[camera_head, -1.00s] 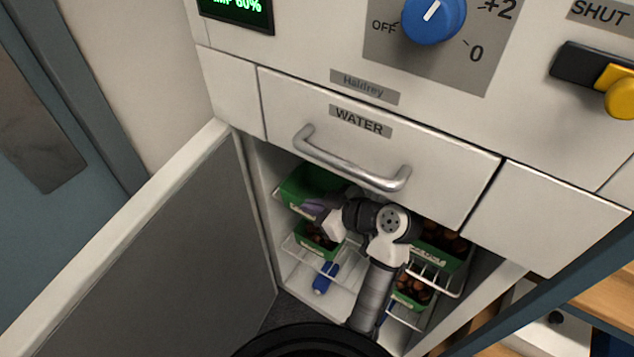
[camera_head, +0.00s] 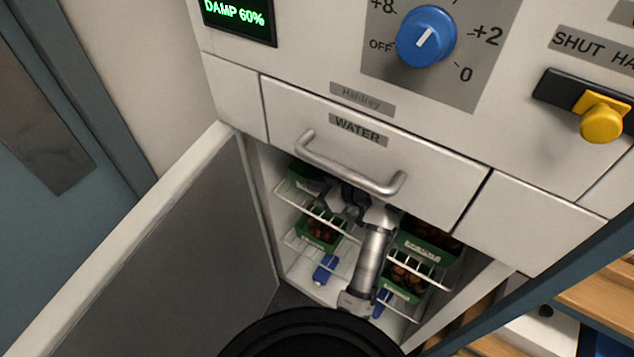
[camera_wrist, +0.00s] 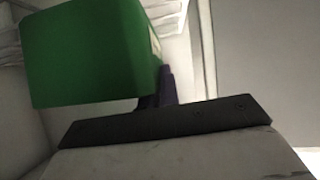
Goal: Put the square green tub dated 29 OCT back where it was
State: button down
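A green tub (camera_head: 303,174) is at the upper left rack inside the open cabinet, partly hidden by the drawer front and my arm. In the wrist view the green tub (camera_wrist: 85,50) fills the upper left, its plain side facing the camera. A pale label edge shows on its right side, but no date is readable. My gripper (camera_head: 318,188) is at the tub's near side, with its dark purple fingers (camera_wrist: 166,88) against the tub's lower right edge. It appears shut on the tub's edge; the fingertips are largely hidden. I cannot tell whether the tub rests on the rack.
Another green tub with chestnuts (camera_head: 318,232) stands on the lower left rack. Two more chestnut tubs, upper (camera_head: 430,247) and lower (camera_head: 403,281), stand at the right. Blue objects lie on the cabinet floor (camera_head: 325,269). The open door (camera_head: 180,260) bounds the left; the WATER drawer (camera_head: 375,150) overhangs.

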jog(key=c, duration=2.1)
grip_release()
jog(key=shift+f, duration=0.2)
jog(key=o, duration=0.5)
jog(key=shift+c, duration=0.2)
jog(key=shift+r, duration=0.25)
jog(key=b+v, duration=0.2)
jog(key=v, duration=0.5)
jog(key=shift+s+d, duration=0.15)
jog(key=shift+d, duration=0.05)
jog(key=shift+r, duration=0.1)
